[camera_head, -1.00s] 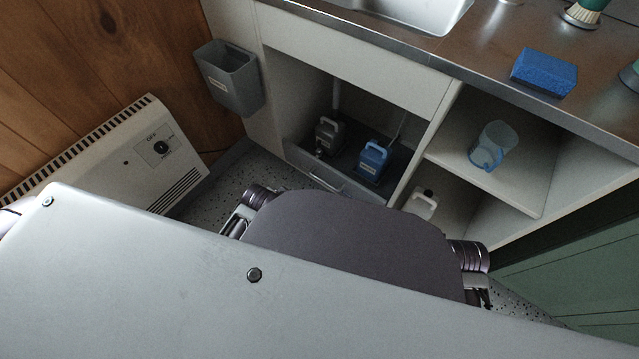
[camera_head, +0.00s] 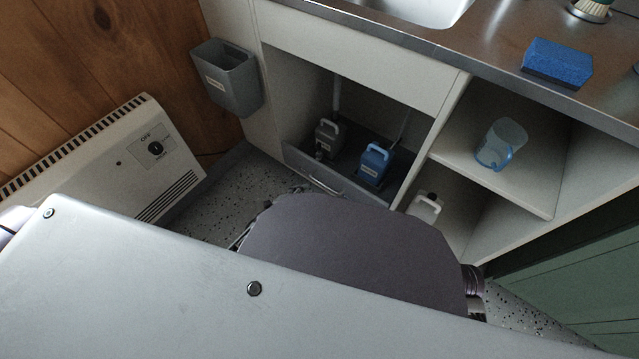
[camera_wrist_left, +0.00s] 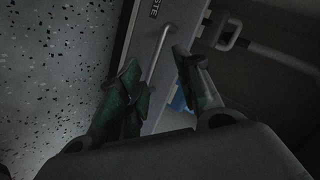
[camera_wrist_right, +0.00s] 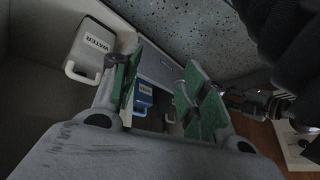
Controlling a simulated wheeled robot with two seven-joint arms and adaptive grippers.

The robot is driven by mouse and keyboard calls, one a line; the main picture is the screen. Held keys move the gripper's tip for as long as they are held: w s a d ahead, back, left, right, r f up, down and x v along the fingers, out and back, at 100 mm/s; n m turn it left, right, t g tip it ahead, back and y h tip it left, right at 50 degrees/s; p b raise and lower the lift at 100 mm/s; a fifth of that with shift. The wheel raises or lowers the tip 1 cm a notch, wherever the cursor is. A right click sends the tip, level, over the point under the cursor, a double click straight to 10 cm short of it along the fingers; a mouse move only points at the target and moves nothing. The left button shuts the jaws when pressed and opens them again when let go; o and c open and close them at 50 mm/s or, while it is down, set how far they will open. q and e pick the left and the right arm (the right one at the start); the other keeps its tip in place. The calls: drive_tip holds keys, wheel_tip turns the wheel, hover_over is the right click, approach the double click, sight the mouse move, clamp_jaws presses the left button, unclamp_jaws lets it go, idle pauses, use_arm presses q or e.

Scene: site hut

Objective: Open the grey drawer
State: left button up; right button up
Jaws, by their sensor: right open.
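The grey drawer (camera_head: 296,163) sits low in the sink cabinet, its front about level with the cabinet's opening. Its bar handle (camera_head: 325,187) is partly above my own dark body part in the head view. In the left wrist view the drawer front (camera_wrist_left: 181,22) carries a partly seen label. My left gripper (camera_wrist_left: 158,65) is open, its green fingers apart on either side of the handle's line; contact cannot be told. My right gripper (camera_wrist_right: 163,65) is open and empty, facing the drawer front (camera_wrist_right: 160,72) from farther off. Both grippers are mostly hidden in the head view.
A grey jug (camera_head: 328,138) and a blue jug (camera_head: 376,160) stand behind the drawer front. A white jug (camera_head: 426,207) stands at right, below a shelf with a clear blue pitcher (camera_head: 502,143). A heater (camera_head: 150,150) and wall bin (camera_head: 232,80) are at left. Speckled floor is clear between.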

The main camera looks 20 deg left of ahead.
use_arm(q)
drive_tip(key=shift+s+a+f+m+t+h, duration=0.2)
drive_tip(key=shift+f+m+t+h, duration=0.55)
drive_tip(key=shift+m, duration=0.65)
drive_tip(key=shift+s+a+f+m+t+h, duration=0.1)
drive_tip(key=shift+a+f+m+t+h, duration=0.25)
drive_tip(key=shift+f+m, duration=0.9)
drive_tip(key=shift+s+a+f+m+t+h, duration=0.15)
drive_tip(key=shift+f+m+t+h, duration=0.5)
drive_tip(key=shift+m, duration=0.9)
use_arm(e)
drive_tip(key=shift+m+t+y, duration=0.3)
drive_tip(key=shift+t+y, duration=0.2)
drive_tip(key=shift+y, duration=0.2)
drive_tip(key=shift+s+a+f, duration=0.15)
drive_tip(key=shift+a+f, duration=0.65)
drive_tip(key=shift+f, duration=0.05)
drive_tip(key=shift+s+a+f, duration=0.15)
drive_tip(key=shift+a+f, duration=0.6)
drive_tip(key=shift+f, duration=0.1)
use_arm(q)
drive_tip(key=shift+w, duration=0.1)
